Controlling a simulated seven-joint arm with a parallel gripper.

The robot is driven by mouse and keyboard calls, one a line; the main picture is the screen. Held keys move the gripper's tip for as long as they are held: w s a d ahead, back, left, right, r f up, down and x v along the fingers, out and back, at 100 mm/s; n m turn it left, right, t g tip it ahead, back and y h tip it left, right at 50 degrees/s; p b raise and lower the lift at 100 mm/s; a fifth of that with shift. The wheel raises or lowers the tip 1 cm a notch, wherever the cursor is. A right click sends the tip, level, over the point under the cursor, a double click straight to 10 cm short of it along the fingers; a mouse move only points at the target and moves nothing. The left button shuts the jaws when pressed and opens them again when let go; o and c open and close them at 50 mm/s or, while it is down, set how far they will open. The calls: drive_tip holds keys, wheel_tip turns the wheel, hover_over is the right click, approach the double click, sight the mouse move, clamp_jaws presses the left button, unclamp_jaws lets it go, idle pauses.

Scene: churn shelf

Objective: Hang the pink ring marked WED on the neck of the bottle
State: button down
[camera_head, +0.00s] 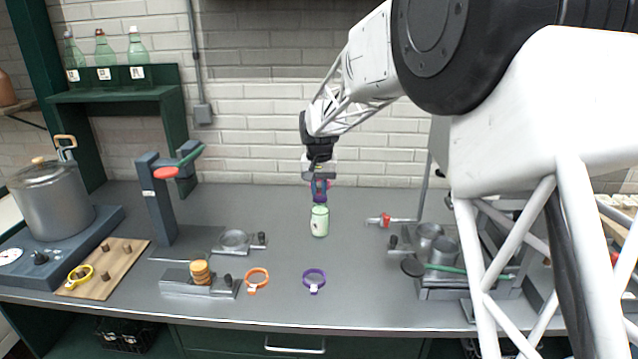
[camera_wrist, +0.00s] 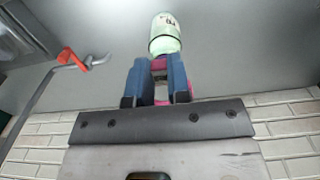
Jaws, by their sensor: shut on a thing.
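The green bottle (camera_head: 320,224) stands upright on the grey worktop near the middle, with a pale label. It also shows in the wrist view (camera_wrist: 165,38), just beyond my fingertips. My gripper (camera_head: 320,194) points down directly above the bottle. Its blue fingers (camera_wrist: 160,78) are shut on the pink ring, of which small pink parts (camera_wrist: 160,66) show between and beside the fingers. The ring's WED mark is hidden. The fingers hide the bottle's neck, so I cannot tell whether the ring is around it or just above it.
An orange ring (camera_head: 257,281) and a purple ring (camera_head: 314,281) lie near the front edge. A yellow ring (camera_head: 79,277) is on the pegged board at left. The worktop around the bottle is clear.

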drive_tip(key=shift+f, duration=0.7)
drive_tip(key=shift+f, duration=0.25)
idle(0.4)
drive_tip(key=shift+f, duration=1)
drive_tip(key=shift+f, duration=0.25)
drive_tip(key=shift+f, duration=0.6)
drive_tip(key=shift+f, duration=0.6)
idle(0.6)
drive_tip(key=c, duration=0.9)
unclamp_jaws()
